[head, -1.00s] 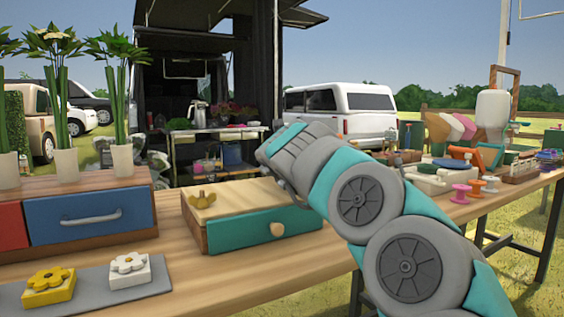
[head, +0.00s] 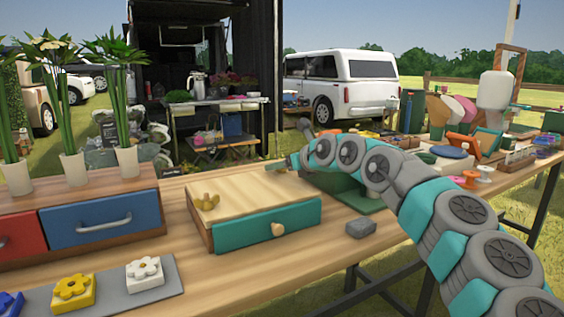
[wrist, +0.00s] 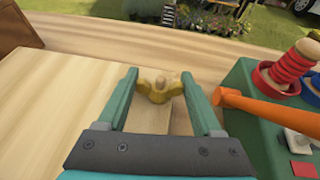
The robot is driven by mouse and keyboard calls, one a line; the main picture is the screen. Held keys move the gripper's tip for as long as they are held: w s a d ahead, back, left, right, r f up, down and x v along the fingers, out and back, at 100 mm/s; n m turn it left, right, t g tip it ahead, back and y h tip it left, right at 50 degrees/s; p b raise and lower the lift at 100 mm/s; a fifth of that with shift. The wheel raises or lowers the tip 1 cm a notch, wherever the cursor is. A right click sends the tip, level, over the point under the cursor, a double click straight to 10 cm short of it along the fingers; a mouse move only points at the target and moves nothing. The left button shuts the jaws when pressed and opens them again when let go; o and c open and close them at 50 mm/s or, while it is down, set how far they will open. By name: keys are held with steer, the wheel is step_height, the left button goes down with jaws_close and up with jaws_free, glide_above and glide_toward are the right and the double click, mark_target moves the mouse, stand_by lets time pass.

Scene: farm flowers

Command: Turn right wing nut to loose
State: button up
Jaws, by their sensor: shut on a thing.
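The wooden box with a teal drawer front (head: 265,226) stands on the table, its drawer showing a pale knob (head: 278,229). One mustard wing nut (head: 207,201) sits on the left of its wooden top, clear of my gripper. My gripper (head: 277,166) reaches over the far right part of the top. In the wrist view, its two green fingers (wrist: 160,88) are shut on a mustard wing nut (wrist: 158,87), one finger against each wing. This second wing nut cannot be made out in the head view, where my gripper is small and partly hidden.
An orange handle (wrist: 258,106) and a green tray (wrist: 262,75) with red rings (wrist: 291,67) lie close to my right finger. A grey block (head: 361,228) sits right of the box. The blue drawer unit (head: 100,220) stands to the left.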

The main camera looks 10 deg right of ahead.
steer(key=shift+a+n+g+y, duration=0.1)
steer(key=shift+n+g+y, duration=1)
steer(key=shift+n+y, duration=0.5)
steer(key=o, duration=1.4)
steer(key=shift+c, duration=0.2)
steer(key=b+v, duration=0.1)
steer(key=v, duration=0.6)
steer(key=shift+s+d, duration=0.25)
steer(key=shift+d, duration=0.05)
steer(key=shift+r, duration=0.15)
steer(key=shift+c, duration=0.4)
